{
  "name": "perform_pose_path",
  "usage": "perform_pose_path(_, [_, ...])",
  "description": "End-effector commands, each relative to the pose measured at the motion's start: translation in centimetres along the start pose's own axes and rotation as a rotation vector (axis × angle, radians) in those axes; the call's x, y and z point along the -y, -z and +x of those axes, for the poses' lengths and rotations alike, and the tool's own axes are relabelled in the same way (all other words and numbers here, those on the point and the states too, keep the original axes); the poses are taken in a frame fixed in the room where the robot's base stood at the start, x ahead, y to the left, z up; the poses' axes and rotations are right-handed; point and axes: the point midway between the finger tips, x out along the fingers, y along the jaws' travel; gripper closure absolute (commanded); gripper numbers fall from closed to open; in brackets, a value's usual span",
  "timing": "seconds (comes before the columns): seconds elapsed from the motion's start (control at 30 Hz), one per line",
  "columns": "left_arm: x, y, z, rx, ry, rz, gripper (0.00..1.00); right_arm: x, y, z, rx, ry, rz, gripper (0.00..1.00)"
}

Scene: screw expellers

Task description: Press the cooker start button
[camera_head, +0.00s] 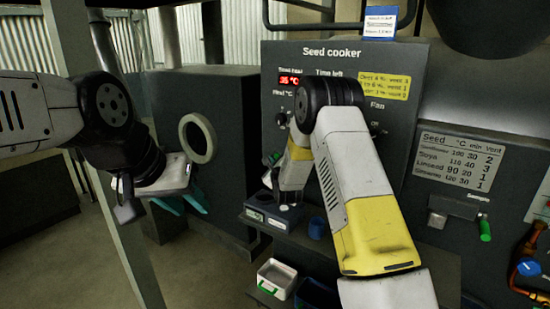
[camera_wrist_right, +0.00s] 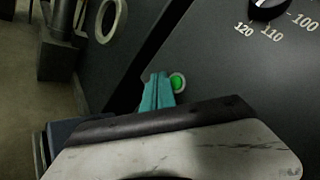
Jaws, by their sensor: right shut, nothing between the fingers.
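The seed cooker's dark panel (camera_head: 410,65) carries a red display reading 35 °C. In the right wrist view, a round, bright green button (camera_wrist_right: 178,83) sits on the panel, just right of the teal fingertips of my right gripper (camera_wrist_right: 158,79). The fingers are together and empty. Their tips overlap the button's left edge in the picture; I cannot tell whether they touch it. In the head view my right arm covers much of the panel, and the right fingertips show small at the panel's left edge. My left gripper (camera_head: 183,203) is at the left, its teal fingers apart and empty.
A temperature dial (camera_wrist_right: 267,8) is above right of the button. A round port (camera_head: 197,138) is on the dark housing to the left. A green-handled sampler (camera_head: 485,230) is at right.

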Motion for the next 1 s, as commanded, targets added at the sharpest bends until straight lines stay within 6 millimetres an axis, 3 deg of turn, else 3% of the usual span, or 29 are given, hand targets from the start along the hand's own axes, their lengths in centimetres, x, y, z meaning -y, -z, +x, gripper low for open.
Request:
perform_pose_path(0.4, [0.0, 0.0, 0.0, 0.000, 0.000, 0.000, 0.64, -2.0, -2.0, -2.7, 0.001, -0.001, 0.000, 1.00])
perform_pose_path(1.0, [0.0, 0.0, 0.0, 0.000, 0.000, 0.000, 0.64, -2.1, -2.1, -2.9, 0.000, -0.001, 0.000, 1.00])
